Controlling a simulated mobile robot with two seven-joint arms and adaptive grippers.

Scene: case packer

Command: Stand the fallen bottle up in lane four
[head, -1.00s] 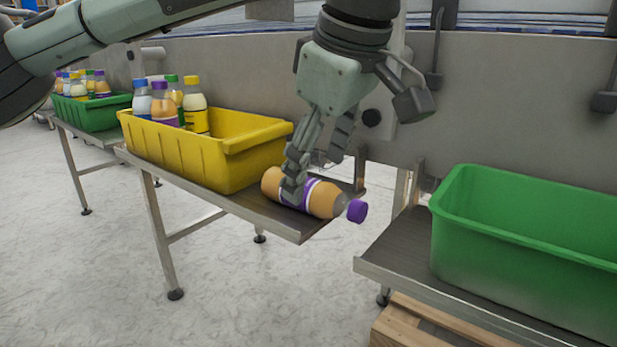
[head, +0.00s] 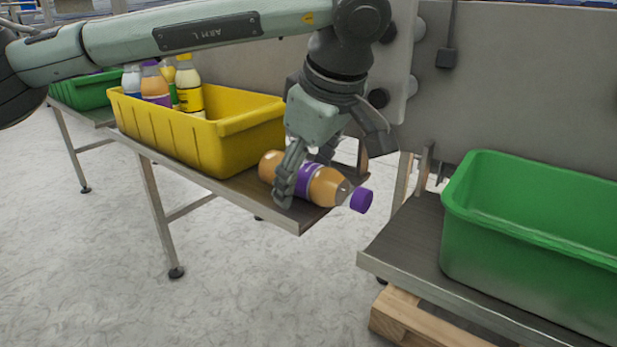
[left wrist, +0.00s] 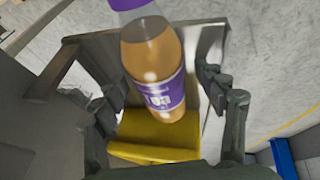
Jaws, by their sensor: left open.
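The fallen bottle (head: 322,185) has orange contents, a purple label and a purple cap. It lies on its side at the end of the lane shelf (head: 262,205), its cap sticking out past the right edge. My left gripper (head: 292,178) points down over the bottle, one finger in front of it and the other mostly hidden behind. In the left wrist view the bottle (left wrist: 153,65) lies between the two open fingers (left wrist: 165,95), with a visible gap on each side. My right gripper is in neither view.
A yellow crate (head: 190,142) with several upright bottles stands on the same shelf, just left of the fallen bottle. A green crate (head: 530,240) stands on a separate shelf at right, across a gap. Another green crate (head: 82,92) is at far left. A grey machine wall (head: 530,90) rises behind.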

